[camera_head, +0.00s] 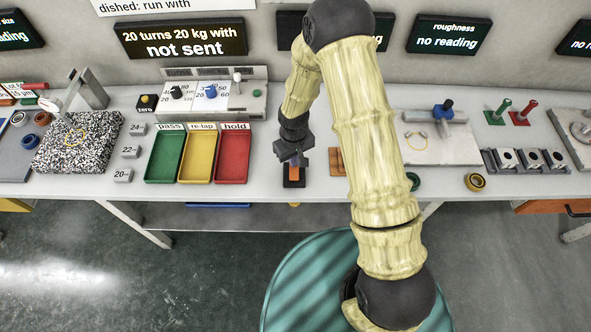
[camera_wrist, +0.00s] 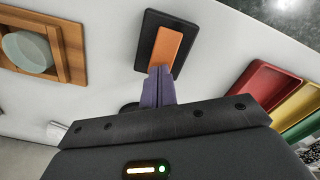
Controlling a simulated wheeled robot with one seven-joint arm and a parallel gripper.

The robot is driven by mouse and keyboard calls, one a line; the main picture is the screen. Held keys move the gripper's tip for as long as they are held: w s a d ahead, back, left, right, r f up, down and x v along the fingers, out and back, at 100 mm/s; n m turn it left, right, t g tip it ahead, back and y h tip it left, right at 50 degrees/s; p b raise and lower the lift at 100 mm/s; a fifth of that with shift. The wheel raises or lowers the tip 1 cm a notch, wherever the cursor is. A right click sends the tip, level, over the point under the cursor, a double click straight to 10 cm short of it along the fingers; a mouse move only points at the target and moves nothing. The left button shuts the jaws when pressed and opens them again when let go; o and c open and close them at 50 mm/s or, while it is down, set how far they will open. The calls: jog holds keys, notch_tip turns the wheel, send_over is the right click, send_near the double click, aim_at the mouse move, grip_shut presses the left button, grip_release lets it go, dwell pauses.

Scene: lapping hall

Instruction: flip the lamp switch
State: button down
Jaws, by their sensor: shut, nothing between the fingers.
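The switch is an orange rocker (camera_wrist: 166,47) on a black plate (camera_wrist: 146,38) that lies on the bench top. In the head view the orange rocker (camera_head: 294,173) shows just below my fingers, partly covered by them. My gripper (camera_wrist: 158,75) is shut and empty, its purple fingertips at the near end of the rocker in the wrist view. In the head view my gripper (camera_head: 296,158) hangs down over the far part of the plate. I cannot tell whether the fingertips touch it. No lamp is clearly visible.
Green (camera_head: 165,177), yellow (camera_head: 197,179) and red (camera_head: 233,179) trays stand left of the switch. A wooden frame (camera_wrist: 70,45) holding a grey-green disc (camera_wrist: 27,52) lies on its other side. A control box (camera_head: 248,104) stands behind the trays. Bare bench surrounds the plate.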

jog(key=shift+f, duration=0.4)
jog(key=shift+r, duration=0.1)
jog(key=shift+r+p, duration=2.35)
jog(key=shift+r, duration=1.15)
jog(key=shift+s, duration=0.15)
jog(key=s+d+r+m+t, duration=0.1)
jog(key=s+d+r+m, duration=0.1)
jog(key=s+d+r, duration=0.2)
jog(key=s+d+r+m, duration=0.1)
jog(key=s+d+r, duration=0.3)
jog(key=r, duration=0.6)
jog(key=s+d+r+m+t, duration=0.1)
jog(key=s+d+r+m, duration=0.1)
jog(key=s+d+r, duration=0.2)
notch_tip(320, 180, up, 4)
jog(key=shift+d+f+m+t, duration=0.2)
jog(key=shift+d+m+t, duration=0.1)
jog(key=shift+d, duration=0.75)
